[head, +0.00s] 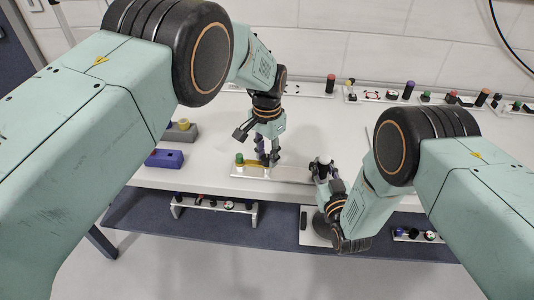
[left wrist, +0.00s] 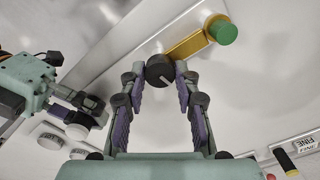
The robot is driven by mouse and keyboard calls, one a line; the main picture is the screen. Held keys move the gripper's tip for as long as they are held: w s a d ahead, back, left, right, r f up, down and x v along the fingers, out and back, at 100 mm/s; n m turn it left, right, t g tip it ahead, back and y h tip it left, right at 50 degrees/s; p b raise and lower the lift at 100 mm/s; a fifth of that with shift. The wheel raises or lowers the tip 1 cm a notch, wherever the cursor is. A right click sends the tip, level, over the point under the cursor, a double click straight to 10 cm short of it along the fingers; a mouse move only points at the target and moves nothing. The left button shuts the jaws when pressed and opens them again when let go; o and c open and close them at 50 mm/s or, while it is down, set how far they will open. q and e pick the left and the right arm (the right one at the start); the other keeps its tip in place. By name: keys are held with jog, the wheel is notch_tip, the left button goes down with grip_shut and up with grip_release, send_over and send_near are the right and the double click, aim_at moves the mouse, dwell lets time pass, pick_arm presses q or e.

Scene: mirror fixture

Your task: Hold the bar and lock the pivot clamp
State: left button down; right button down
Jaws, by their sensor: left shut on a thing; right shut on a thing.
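A black knob with a white mark (left wrist: 159,71), seemingly the pivot clamp, sits at the inner end of a gold arm (left wrist: 190,45). A green cap (left wrist: 223,31) tops the arm's other end; it also shows in the head view (head: 239,158). My left gripper (head: 268,160) points down and is shut on the black knob, a finger on each side. A silver bar (head: 291,179) runs right from there.
Several coloured knobs and pegs (head: 409,90) line the back edge. A lower shelf (head: 280,220) holds more fixtures.

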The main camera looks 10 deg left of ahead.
aim_at(267, 158)
pick_arm(q)
jog(key=shift+m, duration=1)
jog(key=c, duration=1)
grip_release()
notch_tip(267, 158, up, 12)
